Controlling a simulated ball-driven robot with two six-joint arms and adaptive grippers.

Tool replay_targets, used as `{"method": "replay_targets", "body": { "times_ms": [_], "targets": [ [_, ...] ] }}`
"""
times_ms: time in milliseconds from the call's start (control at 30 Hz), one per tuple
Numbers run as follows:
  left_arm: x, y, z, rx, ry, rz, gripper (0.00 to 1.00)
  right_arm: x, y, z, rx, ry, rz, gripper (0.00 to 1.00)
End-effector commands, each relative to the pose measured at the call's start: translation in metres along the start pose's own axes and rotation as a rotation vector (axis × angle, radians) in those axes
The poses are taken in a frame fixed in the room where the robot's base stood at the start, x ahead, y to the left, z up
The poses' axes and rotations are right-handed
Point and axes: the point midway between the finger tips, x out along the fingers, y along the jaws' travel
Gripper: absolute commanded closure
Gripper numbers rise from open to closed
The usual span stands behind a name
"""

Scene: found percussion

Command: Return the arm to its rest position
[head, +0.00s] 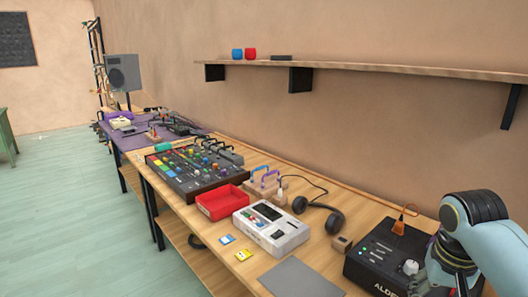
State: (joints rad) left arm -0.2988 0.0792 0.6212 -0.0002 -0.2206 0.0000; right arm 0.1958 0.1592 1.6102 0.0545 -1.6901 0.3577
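My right arm (490,240), pale blue with black joints, comes in at the right edge of the head view. It reaches down over the right end of the wooden workbench (358,212), in front of a black box (378,262) with knobs and lettering. Its dark lower end overlaps the box's right side in the picture, and I cannot tell if they touch. The fingers are cut off or hidden at the bottom edge, so their opening and any hold do not show. My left arm and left gripper are not in view.
On the bench are a white device (270,232), a red tray (222,203), a large mixer (190,167), headphones (320,212) and a grey mat (302,279). A wall shelf (390,69) holds a blue and a red cup. The floor (80,230) at left is clear.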

Motion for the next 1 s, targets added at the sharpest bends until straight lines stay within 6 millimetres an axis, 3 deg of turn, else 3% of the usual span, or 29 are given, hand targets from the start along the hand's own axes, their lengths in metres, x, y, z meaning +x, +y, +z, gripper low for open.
{"method": "replay_targets", "body": {
  "times_ms": [33, 100, 200, 400, 800, 1000],
  "targets": [
    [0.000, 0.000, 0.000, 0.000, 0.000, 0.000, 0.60, 0.002, 0.004, 0.033, -0.059, 0.020, -0.006, 0.48],
    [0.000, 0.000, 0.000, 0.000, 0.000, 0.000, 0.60, -0.004, 0.009, 0.067, -0.131, 0.052, -0.015, 0.48],
    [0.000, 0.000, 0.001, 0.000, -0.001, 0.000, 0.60, -0.015, 0.015, 0.104, -0.209, 0.087, -0.025, 0.48],
    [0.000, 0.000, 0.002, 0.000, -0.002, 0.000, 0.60, -0.041, 0.024, 0.155, -0.314, 0.137, -0.041, 0.48],
    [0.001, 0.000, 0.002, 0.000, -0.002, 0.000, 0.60, -0.091, 0.038, 0.216, -0.442, 0.202, -0.058, 0.48],
    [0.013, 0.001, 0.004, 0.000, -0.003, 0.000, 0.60, -0.032, 0.034, 0.211, -0.435, 0.182, -0.054, 0.48]
  ]
}}
